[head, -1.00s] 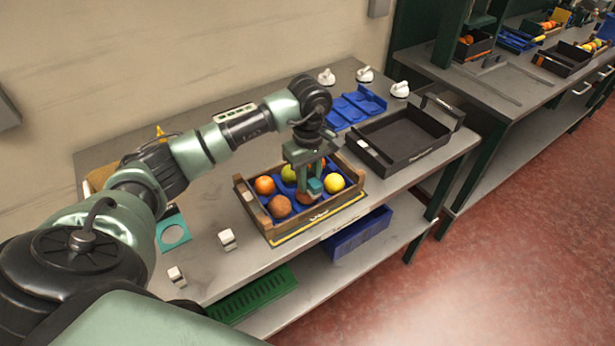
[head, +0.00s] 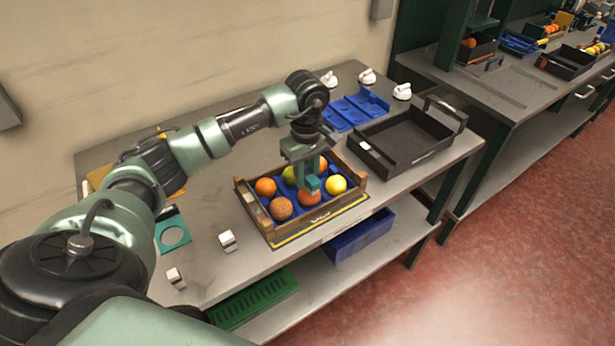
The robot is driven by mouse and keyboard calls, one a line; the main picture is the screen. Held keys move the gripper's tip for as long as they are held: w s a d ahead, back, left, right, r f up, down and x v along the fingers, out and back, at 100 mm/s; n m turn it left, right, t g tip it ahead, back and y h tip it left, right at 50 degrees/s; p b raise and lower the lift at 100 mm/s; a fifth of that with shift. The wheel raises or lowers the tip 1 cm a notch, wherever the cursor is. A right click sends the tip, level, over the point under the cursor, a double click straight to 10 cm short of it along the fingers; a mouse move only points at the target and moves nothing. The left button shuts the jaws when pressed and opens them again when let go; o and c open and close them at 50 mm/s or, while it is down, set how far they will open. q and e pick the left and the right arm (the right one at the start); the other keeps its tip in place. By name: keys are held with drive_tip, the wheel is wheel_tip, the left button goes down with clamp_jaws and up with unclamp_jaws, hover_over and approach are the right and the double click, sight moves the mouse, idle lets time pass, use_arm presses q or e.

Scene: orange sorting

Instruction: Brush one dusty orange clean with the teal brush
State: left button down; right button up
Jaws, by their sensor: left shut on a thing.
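A wooden crate (head: 246,204) with a blue insert stands on the grey bench and holds several round fruits. My left gripper (head: 308,172) is over the crate, pointing down, shut on the teal brush (head: 313,184). The brush is at the top of a front-row orange (head: 309,198), seemingly touching it; this orange looks reddish-orange and its top is partly hidden. A dull brown, dusty-looking orange (head: 281,208) lies to its left. A bright orange (head: 265,187) lies behind that one. My right gripper is not in view.
An empty black tray (head: 372,158) stands right of the crate, with a blue tray (head: 352,110) behind it. Small white blocks (head: 227,240) and a teal plate (head: 174,235) lie to the left. A blue bin (head: 360,236) is on the lower shelf.

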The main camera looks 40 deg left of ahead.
use_arm(q)
drive_tip(key=shift+s+d, duration=0.25)
drive_tip(key=shift+d, duration=0.35)
drive_tip(key=shift+s+d, duration=0.25)
drive_tip(key=shift+d, duration=0.3)
drive_tip(key=shift+w+a+b, duration=0.3)
drive_tip(key=shift+a, duration=0.35)
drive_tip(key=shift+w+a+b, duration=0.25)
drive_tip(key=shift+a, duration=0.4)
drive_tip(key=shift+s+d, duration=0.3)
drive_tip(key=shift+d, duration=0.35)
drive_tip(key=shift+s+d, duration=0.25)
drive_tip(key=shift+d, duration=0.4)
drive_tip(key=shift+w+a+b, duration=0.25)
drive_tip(key=shift+a, duration=0.4)
drive_tip(key=shift+w+a+b, duration=0.2)
drive_tip(key=shift+w+a, duration=0.05)
drive_tip(key=shift+a, duration=0.4)
drive_tip(key=shift+d, duration=0.15)
